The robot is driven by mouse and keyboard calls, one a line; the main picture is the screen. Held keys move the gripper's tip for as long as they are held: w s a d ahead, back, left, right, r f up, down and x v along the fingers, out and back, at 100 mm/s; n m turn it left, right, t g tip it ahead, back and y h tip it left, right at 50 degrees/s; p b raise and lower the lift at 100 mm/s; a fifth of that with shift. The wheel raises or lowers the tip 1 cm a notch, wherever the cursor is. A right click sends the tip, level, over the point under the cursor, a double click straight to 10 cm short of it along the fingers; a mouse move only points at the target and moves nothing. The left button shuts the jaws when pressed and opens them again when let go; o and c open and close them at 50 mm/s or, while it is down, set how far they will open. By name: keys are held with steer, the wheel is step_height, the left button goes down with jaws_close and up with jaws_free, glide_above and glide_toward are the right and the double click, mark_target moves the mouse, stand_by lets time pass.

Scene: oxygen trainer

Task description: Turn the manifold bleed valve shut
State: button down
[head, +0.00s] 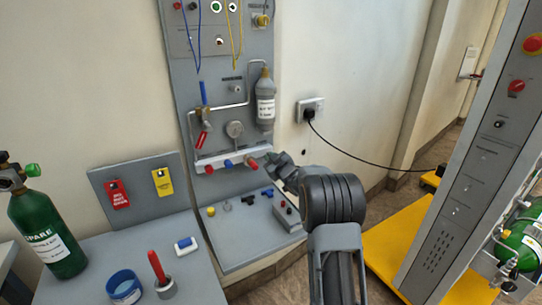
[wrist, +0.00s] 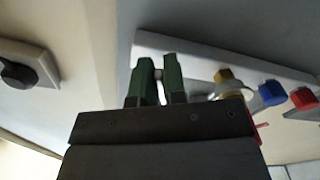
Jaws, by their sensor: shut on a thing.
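The manifold (head: 232,154) is a pale horizontal bar on the grey wall panel, with red and blue knobs along its front. My gripper (head: 270,158) is at its right end. In the wrist view its two green fingers (wrist: 158,80) are shut on a small pale part, the manifold bleed valve (wrist: 158,73). Only a sliver of the valve shows between the fingers. Its turn position is hidden. In the head view my gripper covers it.
A blue knob (wrist: 271,93) and a red knob (wrist: 303,98) sit beside my fingers. A grey bottle (head: 265,105) hangs above the manifold. A wall socket (head: 311,109) with a plugged cable is to the right. A shelf (head: 235,245) with small parts lies below.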

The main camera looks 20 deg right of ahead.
steer(key=m, duration=0.1)
steer(key=m+p, duration=0.1)
steer(key=m, duration=0.2)
steer(key=shift+a+m+p, duration=0.25)
steer(key=shift+m+p, duration=0.05)
steer(key=shift+p, duration=0.1)
steer(key=shift+f, duration=0.1)
stand_by(0.3)
steer(key=c, duration=1.2)
jaws_free()
steer(key=shift+s, duration=0.1)
steer(key=s, duration=0.4)
steer(key=s+d, duration=0.1)
steer(key=s, duration=0.8)
steer(key=shift+s+d+b, duration=0.25)
steer(key=shift+s+b, duration=0.05)
steer(key=shift+b, duration=0.05)
